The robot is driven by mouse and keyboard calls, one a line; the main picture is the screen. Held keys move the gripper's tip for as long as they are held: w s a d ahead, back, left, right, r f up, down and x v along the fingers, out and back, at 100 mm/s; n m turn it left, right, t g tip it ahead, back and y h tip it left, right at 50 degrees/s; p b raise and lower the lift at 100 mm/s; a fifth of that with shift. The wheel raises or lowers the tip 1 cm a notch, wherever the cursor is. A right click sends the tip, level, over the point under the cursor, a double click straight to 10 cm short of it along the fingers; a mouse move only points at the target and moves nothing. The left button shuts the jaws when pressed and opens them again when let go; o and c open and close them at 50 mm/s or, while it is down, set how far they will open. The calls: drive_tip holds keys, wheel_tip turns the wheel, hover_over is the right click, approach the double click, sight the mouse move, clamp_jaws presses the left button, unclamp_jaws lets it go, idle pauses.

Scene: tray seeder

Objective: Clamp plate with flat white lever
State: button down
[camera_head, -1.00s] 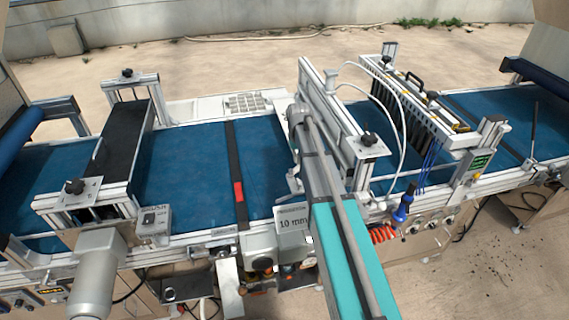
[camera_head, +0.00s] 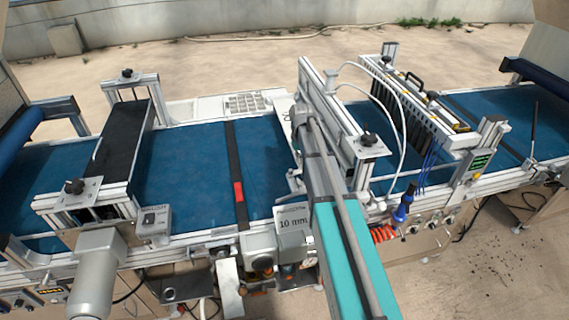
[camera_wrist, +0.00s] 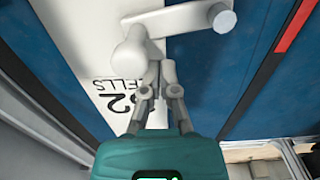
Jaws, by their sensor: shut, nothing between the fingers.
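The flat white lever (camera_wrist: 172,22) shows at the top of the wrist view. It has a thick rounded hub at its left end and a round peg at its right end. It lies across the edge of the white plate (camera_wrist: 72,30), which bears dark lettering with "32" and part of "CELLS", and reaches over the blue belt. My gripper (camera_wrist: 161,72) is shut and empty, with its tips just below and right of the hub. I cannot tell whether they touch it. In the head view the gripper is hidden by my arm.
The blue belt (camera_head: 185,160) runs across the machine. A dark strip with a red mark (camera_head: 238,190) crosses it to the left. An aluminium crossbeam (camera_head: 335,115) stands close to my arm. White hoses and a seeder head (camera_head: 415,100) are to the right. A "10 mm" block (camera_head: 293,222) sits at the front edge.

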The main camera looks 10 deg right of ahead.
drive_tip(key=shift+r, duration=0.1)
wheel_tip(320, 180, up, 7)
drive_tip(key=p, duration=0.7)
drive_tip(key=shift+r+p, duration=0.15)
drive_tip(key=shift+p, duration=0.15)
idle(0.5)
drive_tip(key=s+a, duration=0.2)
drive_tip(key=s, duration=0.5)
drive_tip(key=s+a, duration=0.3)
drive_tip(key=s, duration=0.5)
drive_tip(key=s+a, duration=0.2)
drive_tip(key=s, duration=0.6)
drive_tip(key=shift+s+a, duration=0.1)
drive_tip(key=shift+a, duration=0.25)
